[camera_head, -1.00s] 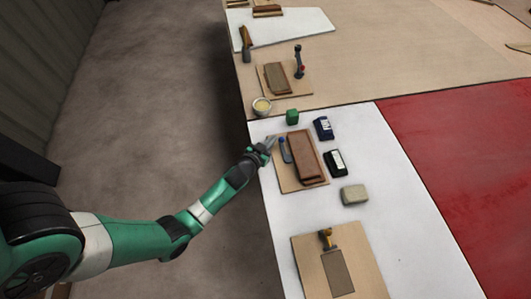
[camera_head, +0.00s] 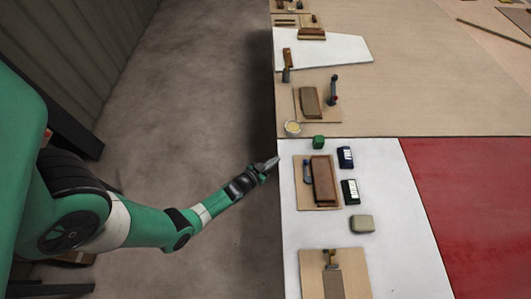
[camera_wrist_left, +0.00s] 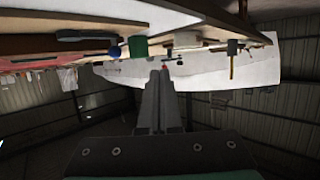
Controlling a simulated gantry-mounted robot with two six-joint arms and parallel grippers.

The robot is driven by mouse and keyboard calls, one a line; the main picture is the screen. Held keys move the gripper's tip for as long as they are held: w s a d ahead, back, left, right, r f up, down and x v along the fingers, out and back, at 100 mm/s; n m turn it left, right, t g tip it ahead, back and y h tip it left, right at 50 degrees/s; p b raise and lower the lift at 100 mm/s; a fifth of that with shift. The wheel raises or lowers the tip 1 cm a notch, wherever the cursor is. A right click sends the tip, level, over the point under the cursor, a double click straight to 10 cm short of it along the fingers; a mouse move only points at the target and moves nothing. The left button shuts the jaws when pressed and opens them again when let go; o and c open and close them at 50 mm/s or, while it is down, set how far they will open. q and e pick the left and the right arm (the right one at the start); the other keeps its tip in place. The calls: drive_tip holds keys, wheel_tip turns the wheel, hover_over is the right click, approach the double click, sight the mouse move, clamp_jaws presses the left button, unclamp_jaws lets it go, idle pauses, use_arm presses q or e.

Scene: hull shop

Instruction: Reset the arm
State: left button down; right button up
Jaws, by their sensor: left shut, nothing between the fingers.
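My left arm reaches in from the left in the head view. Its gripper (camera_head: 272,162) is shut and empty, at the left edge of the white work surface (camera_head: 386,225), pointing up and right. In the left wrist view the closed fingers (camera_wrist_left: 162,95) stand in the middle, with the bench edge above them. My right gripper is not in view.
Dark boxes (camera_head: 345,157) and a beige block (camera_head: 362,224) lie further right.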

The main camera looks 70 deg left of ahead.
use_arm(q)
drive_tip(key=s+p, duration=0.1)
drive_tip(key=s+r, duration=0.1)
drive_tip(key=s, duration=0.1)
drive_tip(key=shift+s+a+p, duration=0.1)
drive_tip(key=shift+s+p, duration=0.1)
drive_tip(key=shift+p, duration=0.2)
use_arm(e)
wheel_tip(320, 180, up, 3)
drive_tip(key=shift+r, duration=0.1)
